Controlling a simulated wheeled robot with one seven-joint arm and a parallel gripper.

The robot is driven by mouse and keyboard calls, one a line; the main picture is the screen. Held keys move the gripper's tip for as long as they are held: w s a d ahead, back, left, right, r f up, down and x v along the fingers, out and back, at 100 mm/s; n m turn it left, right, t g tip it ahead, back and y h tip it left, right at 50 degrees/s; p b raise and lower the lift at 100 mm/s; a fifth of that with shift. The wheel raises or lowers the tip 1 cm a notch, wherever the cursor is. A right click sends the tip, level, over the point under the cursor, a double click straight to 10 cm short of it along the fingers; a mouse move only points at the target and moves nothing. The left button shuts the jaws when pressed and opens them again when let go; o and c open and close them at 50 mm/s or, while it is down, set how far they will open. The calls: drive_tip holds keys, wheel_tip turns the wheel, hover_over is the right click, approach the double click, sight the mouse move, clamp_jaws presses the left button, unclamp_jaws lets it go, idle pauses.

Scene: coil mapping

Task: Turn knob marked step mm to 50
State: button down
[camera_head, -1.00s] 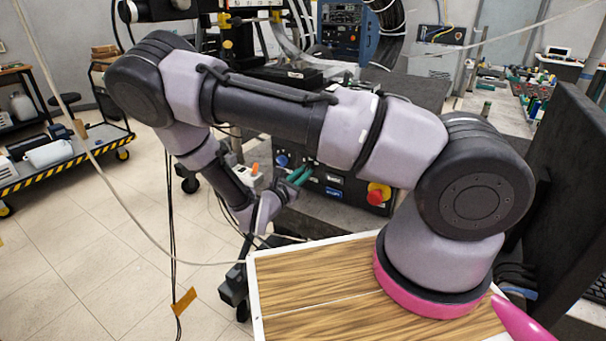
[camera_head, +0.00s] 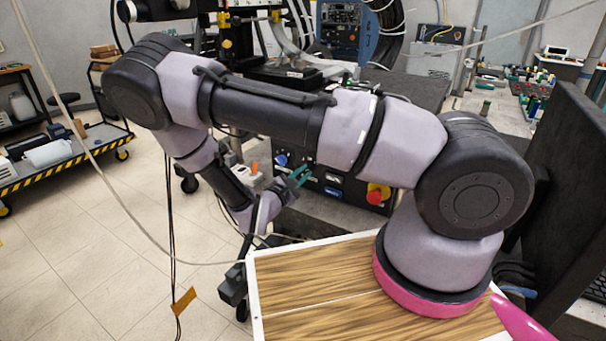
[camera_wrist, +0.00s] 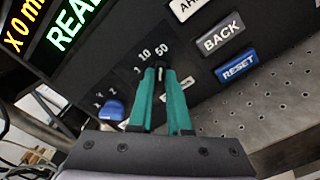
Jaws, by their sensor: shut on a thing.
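The step knob (camera_wrist: 160,75) is small and dark, with a light pointer line. It sits on the black control panel (camera_head: 345,184) below the printed marks 1, 10 and 50. Its pointer looks to aim up, roughly at the 50. My gripper (camera_wrist: 164,70) has two teal fingers, shut on the knob, one on each side. The fingers partly hide the knob. In the head view my gripper (camera_head: 303,174) reaches the panel's left part, and the knob cannot be made out there.
A blue knob (camera_wrist: 113,111) with axis letters stands just left of my fingers. BACK (camera_wrist: 222,36) and RESET (camera_wrist: 237,66) buttons are to the right, and a lit display (camera_wrist: 62,30) is upper left. A red stop button (camera_head: 376,195) sits at the panel's right.

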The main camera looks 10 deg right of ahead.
idle(0.3)
drive_tip(key=c, duration=0.9)
unclamp_jaws()
drive_tip(key=shift+o, duration=0.2)
drive_tip(key=v, duration=1.1)
drive_tip(key=shift+d+r, duration=0.1)
drive_tip(key=shift+r, duration=0.05)
